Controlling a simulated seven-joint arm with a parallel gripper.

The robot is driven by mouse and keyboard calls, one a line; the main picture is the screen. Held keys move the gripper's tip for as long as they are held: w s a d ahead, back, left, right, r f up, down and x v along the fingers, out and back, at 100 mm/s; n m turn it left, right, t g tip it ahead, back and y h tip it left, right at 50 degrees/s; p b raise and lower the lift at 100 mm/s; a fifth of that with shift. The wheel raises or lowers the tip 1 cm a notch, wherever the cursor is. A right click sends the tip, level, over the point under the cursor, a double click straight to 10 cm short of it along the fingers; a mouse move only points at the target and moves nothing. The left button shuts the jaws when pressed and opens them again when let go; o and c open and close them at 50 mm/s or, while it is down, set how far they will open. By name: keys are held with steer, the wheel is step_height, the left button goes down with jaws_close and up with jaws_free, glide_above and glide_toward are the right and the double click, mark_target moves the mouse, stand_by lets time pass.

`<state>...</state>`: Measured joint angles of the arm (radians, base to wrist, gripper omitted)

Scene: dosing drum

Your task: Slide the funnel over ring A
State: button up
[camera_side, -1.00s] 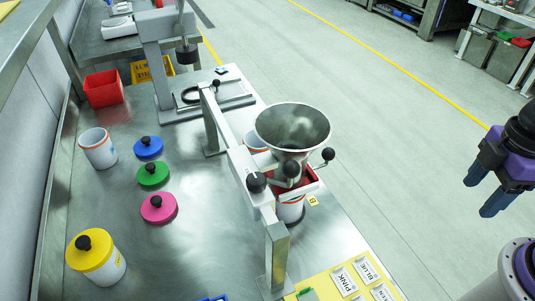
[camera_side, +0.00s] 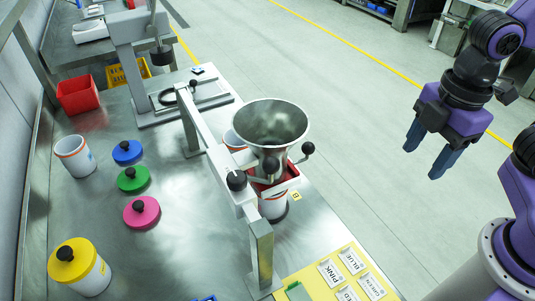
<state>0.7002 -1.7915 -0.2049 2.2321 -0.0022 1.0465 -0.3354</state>
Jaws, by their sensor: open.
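The steel funnel (camera_side: 271,125) sits on a red-and-white slide (camera_side: 275,184) with black knobs, on the pale rail (camera_side: 208,135) along the bench. Below it stands a white container (camera_side: 273,206), beside a small yellow tag (camera_side: 296,195) that appears to read B. Another white container (camera_side: 233,141) shows partly behind the funnel, farther along the rail. I cannot read a ring A label; the funnel and slide hide much of that area. My gripper (camera_side: 422,163) is open and empty, right of the funnel and well apart from it, with its fingers pointing down.
Blue (camera_side: 127,151), green (camera_side: 133,178) and pink (camera_side: 142,211) knobbed lids lie left of the rail. A yellow-lidded jar (camera_side: 80,266) and an open white cup (camera_side: 74,156) stand farther left. A yellow card (camera_side: 335,279) with name tags lies at the front.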

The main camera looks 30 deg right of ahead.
steer(key=w+a+r+n, duration=0.7)
steer(key=a+r, duration=0.2)
steer(key=a, duration=0.3)
steer(key=n+y, duration=0.1)
steer(key=n, duration=0.5)
glide_toward(273, 159)
steer(key=shift+t, duration=0.4)
steer(key=f, duration=0.3)
steer(key=a+f, duration=0.1)
steer(key=f, duration=0.5)
steer(key=shift+w+a+f, duration=0.1)
steer(key=shift+a+f, duration=0.2)
steer(key=shift+f, duration=0.05)
jaws_close()
